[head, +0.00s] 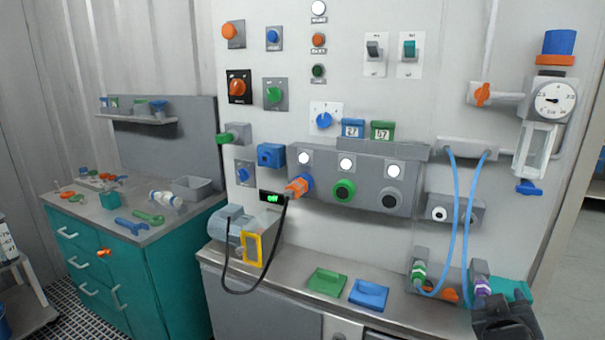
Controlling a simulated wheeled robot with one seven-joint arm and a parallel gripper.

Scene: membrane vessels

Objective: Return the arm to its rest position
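My gripper (506,318), dark grey, shows at the bottom right corner of the head view, at the front edge of the metal counter. It is just below and right of a purple-collared hose connector (482,286). I cannot tell whether it touches the connector or what is between its fingers. The fingers are small and dark, and their opening does not show clearly. The rest of the arm is out of view.
Two blue hoses (468,220) loop down in front of the wall panel near my gripper. A teal block (517,290) lies behind it. A green tray (327,282) and a blue tray (369,294) lie on the counter. A teal tool cabinet (170,262) stands left.

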